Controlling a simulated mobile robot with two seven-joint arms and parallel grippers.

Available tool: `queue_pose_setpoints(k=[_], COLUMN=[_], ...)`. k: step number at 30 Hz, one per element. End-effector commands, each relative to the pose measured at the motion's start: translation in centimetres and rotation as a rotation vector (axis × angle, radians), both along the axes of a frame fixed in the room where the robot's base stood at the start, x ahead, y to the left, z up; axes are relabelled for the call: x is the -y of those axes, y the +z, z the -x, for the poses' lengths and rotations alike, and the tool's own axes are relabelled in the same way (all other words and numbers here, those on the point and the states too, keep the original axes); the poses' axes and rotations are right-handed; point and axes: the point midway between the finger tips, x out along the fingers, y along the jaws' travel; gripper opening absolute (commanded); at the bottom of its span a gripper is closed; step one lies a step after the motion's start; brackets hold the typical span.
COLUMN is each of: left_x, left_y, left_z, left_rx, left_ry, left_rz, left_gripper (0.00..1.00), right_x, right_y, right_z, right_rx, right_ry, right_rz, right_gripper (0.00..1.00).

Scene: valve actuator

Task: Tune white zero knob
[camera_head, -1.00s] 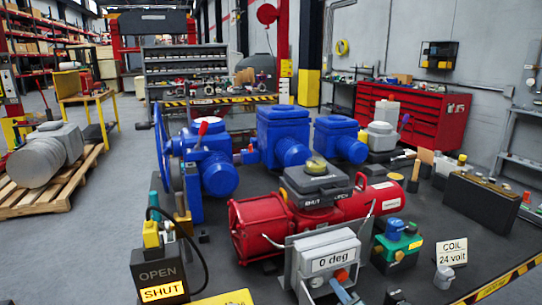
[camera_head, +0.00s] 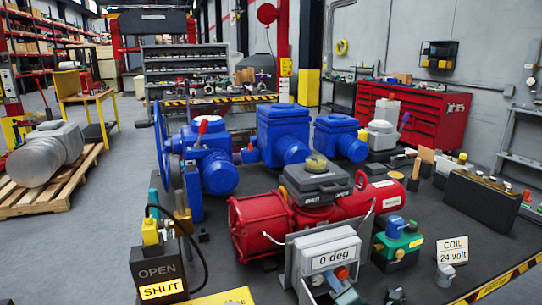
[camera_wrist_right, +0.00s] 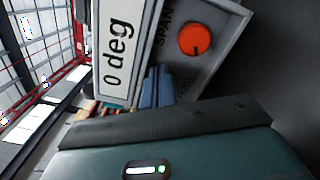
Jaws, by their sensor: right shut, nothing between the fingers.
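The actuator control box with the "0 deg" display (camera_head: 333,258) stands at the front centre of the bench. Its orange-red span knob (camera_head: 342,273) shows below the display, and also in the wrist view (camera_wrist_right: 194,39). The zero label is partly visible in the wrist view (camera_wrist_right: 182,84). Contact cannot be told. My left gripper is out of view.
A red actuator (camera_head: 265,225) lies right behind the control box. An open/shut indicator (camera_head: 160,282) with a black cable stands at left. A green and yellow coil unit (camera_head: 398,243) and a "COIL 24 volt" sign (camera_head: 452,250) stand at right. Dark bench top shows between them.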

Motion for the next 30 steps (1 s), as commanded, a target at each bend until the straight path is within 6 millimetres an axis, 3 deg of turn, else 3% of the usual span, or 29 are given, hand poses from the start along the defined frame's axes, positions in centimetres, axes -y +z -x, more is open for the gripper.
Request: queue_pose_setpoints(k=[30], left_x=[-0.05], left_y=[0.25], left_z=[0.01], left_rx=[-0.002], left_ry=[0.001], left_rz=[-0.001], left_gripper=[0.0], right_x=[-0.8], right_y=[-0.18], right_z=[0.36], right_rx=[-0.004], right_ry=[0.007], right_rz=[-0.002], right_gripper=[0.0])
